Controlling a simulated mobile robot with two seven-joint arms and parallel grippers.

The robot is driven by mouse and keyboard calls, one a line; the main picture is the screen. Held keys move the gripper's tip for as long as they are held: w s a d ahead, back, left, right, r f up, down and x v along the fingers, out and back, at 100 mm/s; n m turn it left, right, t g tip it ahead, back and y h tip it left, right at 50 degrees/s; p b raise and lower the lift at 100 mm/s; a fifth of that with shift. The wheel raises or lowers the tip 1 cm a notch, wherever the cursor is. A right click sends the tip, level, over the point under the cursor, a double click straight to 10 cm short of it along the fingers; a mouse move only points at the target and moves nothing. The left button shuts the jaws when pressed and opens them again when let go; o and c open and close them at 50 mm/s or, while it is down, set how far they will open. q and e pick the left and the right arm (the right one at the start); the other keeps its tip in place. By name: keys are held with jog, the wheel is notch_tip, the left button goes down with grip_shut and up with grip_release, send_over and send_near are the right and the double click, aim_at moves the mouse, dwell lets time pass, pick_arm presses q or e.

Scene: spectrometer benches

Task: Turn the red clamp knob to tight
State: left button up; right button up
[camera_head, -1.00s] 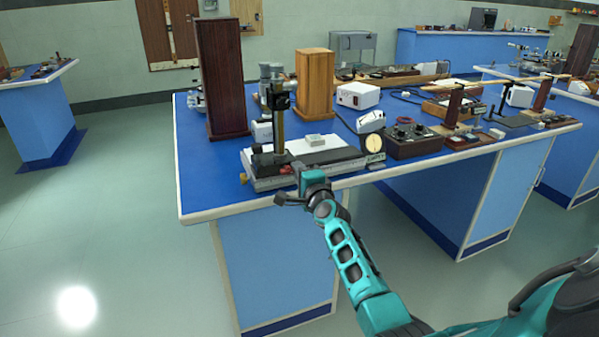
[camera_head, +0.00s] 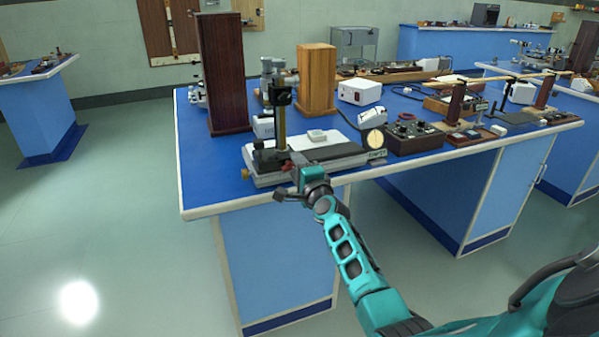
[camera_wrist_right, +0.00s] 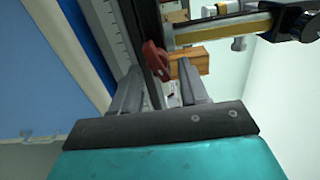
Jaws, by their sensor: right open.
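The red clamp knob (camera_wrist_right: 155,61) sits on the side of a dark upright rail in the right wrist view, just beyond my fingertips. In the head view a small red spot at the front of the bench instrument (camera_head: 288,165) appears to be this knob. My right gripper (camera_wrist_right: 158,78) is open, one finger on each side of the view, with the knob ahead of the gap. I cannot tell whether a finger touches it. In the head view the right gripper (camera_head: 299,168) is at the instrument's front edge. My left gripper is not in view.
The instrument's brass-coloured column (camera_head: 282,125) rises close behind the knob. The blue bench (camera_head: 207,178) also holds a dark wooden block (camera_head: 222,75), a lighter wooden block (camera_head: 316,78) and a black control box (camera_head: 415,137). Floor at left is clear.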

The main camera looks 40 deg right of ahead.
pick_arm(q)
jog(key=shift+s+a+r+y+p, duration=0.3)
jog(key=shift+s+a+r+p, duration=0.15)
jog(key=shift+p, duration=0.8)
pick_arm(e)
jog(key=v, duration=1.3)
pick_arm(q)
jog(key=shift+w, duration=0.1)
pick_arm(e)
jog(key=shift+o, duration=0.5)
jog(key=shift+w+a, duration=0.1)
